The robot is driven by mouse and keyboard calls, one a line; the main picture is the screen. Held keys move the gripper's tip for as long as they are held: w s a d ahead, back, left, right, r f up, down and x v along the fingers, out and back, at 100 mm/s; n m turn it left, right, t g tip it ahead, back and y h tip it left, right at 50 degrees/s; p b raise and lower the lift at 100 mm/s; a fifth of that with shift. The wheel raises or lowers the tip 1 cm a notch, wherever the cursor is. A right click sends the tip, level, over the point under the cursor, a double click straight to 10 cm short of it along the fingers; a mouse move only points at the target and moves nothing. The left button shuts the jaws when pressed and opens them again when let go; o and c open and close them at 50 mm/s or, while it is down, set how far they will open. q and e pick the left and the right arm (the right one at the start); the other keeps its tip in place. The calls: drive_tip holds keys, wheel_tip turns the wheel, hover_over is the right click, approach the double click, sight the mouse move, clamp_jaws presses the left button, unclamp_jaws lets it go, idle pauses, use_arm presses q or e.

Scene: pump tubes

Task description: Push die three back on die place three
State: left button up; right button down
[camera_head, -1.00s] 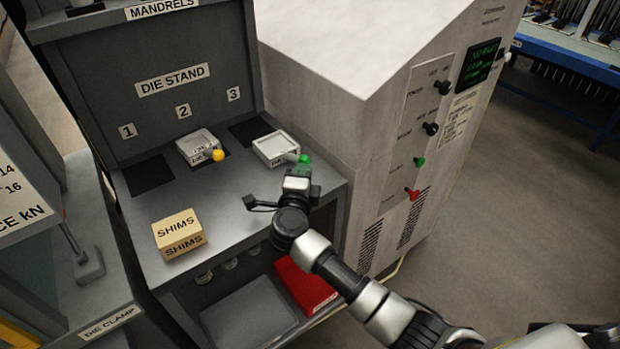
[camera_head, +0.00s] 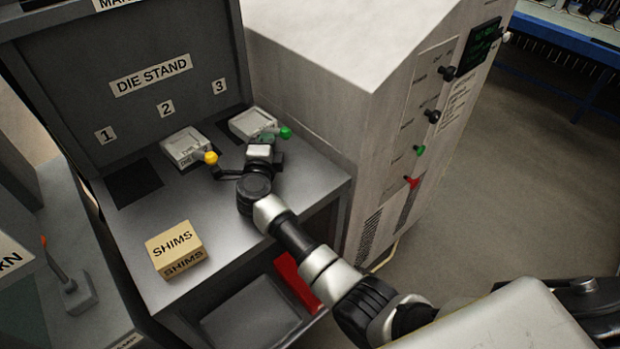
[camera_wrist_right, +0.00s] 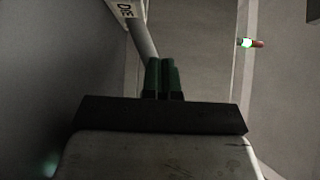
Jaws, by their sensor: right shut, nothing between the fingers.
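Die three (camera_head: 254,123) is the pale grey block with a green knob (camera_head: 285,132) on the die stand (camera_head: 215,225). It sits under the number 3 sign, near the back panel. My right gripper (camera_head: 267,137) is shut and empty, close at the die's front face; contact is unclear. In the right wrist view, the two green fingers (camera_wrist_right: 162,68) are together, with a DIE label (camera_wrist_right: 124,9) at the top. My left gripper is not in view.
Die two (camera_head: 185,148), with a yellow knob (camera_head: 211,158), stands just left of my right gripper. Dark empty place one (camera_head: 135,183) is farther left. A SHIMS box (camera_head: 175,249) sits in front. A tall cabinet (camera_head: 300,100) borders the stand on the right.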

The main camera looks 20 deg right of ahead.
drive_tip(key=shift+s+d+r, duration=0.1)
drive_tip(key=shift+s+r, duration=0.05)
drive_tip(key=shift+s, duration=0.05)
drive_tip(key=shift+s+r, duration=0.1)
drive_tip(key=shift+s, duration=0.05)
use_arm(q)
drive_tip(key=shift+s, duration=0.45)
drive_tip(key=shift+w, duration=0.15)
